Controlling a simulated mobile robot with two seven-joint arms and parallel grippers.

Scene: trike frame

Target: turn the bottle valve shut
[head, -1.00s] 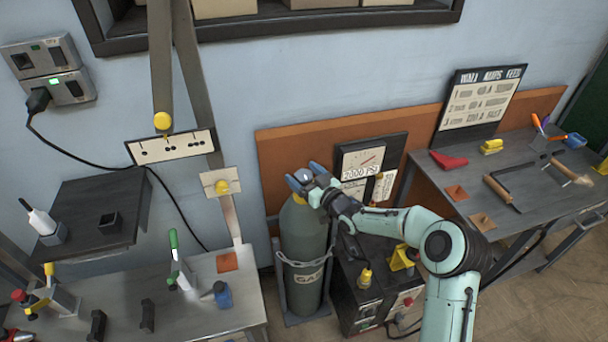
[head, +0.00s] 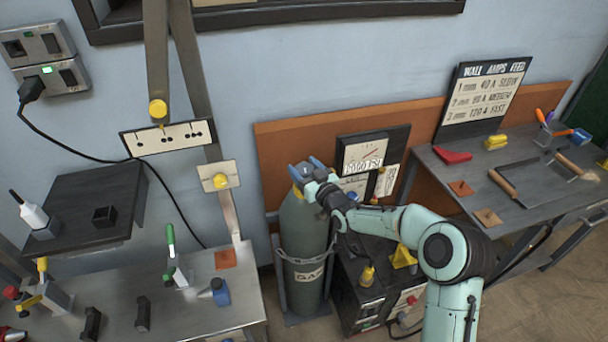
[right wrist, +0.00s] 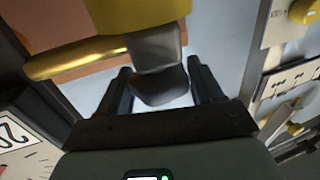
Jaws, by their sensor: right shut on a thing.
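The tall grey-green gas bottle (head: 302,235) stands upright against the wall, with a chain around it and a pale label. My right gripper (head: 308,170) is at the bottle's top and its two blue fingers straddle the valve. In the right wrist view the dark grey valve knob (right wrist: 160,80) sits between the two dark fingers, with a yellow fitting (right wrist: 85,52) beyond it. The right gripper is shut on the valve knob, which is mostly hidden in the head view. My left gripper is not in view.
Metal benches stand left (head: 190,325) and right (head: 540,212), both with tools.

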